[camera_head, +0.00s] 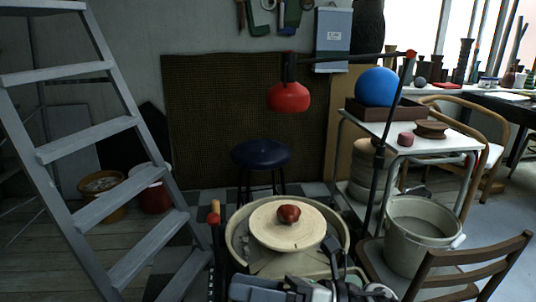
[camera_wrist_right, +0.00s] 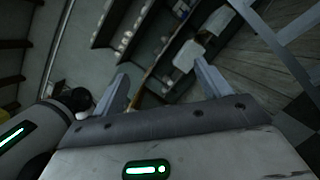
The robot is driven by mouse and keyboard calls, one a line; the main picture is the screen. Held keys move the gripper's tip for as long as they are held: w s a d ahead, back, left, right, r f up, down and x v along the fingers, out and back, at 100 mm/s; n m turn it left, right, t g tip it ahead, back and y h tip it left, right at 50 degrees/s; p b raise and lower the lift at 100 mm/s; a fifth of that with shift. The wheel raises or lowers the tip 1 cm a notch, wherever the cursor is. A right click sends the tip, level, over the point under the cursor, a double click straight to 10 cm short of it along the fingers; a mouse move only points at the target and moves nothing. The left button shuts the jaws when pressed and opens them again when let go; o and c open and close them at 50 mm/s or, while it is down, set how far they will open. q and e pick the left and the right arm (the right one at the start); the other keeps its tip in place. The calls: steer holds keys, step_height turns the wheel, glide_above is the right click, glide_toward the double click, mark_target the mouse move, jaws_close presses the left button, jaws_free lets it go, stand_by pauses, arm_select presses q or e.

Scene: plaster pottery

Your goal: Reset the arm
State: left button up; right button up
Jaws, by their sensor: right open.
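My right gripper (camera_head: 338,256) shows low in the head view, in front of the pottery wheel's basin. In the right wrist view its two fingers (camera_wrist_right: 160,70) stand wide apart with nothing between them. A small reddish-brown lump (camera_head: 289,213) sits on the round pale wheel head (camera_head: 268,232), apart from the gripper. Parts of my arm fill the bottom edge of the head view. My left gripper is not seen.
A grey bucket (camera_head: 411,262) and a wooden chair (camera_head: 478,264) stand at the right. A red lamp (camera_head: 288,97) hangs above the wheel. A blue stool (camera_head: 261,153) stands behind it. A grey ladder (camera_head: 87,148) is at the left. A white table (camera_head: 445,143) holds a blue ball (camera_head: 378,86).

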arm_select(q)
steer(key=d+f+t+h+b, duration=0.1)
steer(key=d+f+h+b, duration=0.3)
steer(key=b, duration=0.7)
arm_select(e)
steer(key=s+d+f+n+t+h, duration=0.3)
steer(key=d+f+n+t+h, duration=0.4)
steer(key=n, duration=0.7)
steer(key=s+d+f+n+t+h, duration=0.2)
steer(key=s+f+n+t+h, duration=0.3)
steer(key=f+n, duration=0.7)
arm_select(q)
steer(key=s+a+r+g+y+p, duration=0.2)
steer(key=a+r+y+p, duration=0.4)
steer(key=p, duration=2.4)
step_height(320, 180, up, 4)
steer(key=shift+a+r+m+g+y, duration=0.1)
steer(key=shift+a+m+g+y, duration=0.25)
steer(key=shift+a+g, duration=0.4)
arm_select(e)
steer(key=d+r+n+g+h, duration=0.2)
steer(key=d+r, duration=0.5)
steer(key=r, duration=0.6)
steer(key=s+n+h, duration=0.1)
steer(key=h, duration=0.1)
steer(key=shift+d+r+n+g+h, duration=0.2)
steer(key=shift+r+n+g+h, duration=0.1)
steer(key=shift+g+h, duration=0.1)
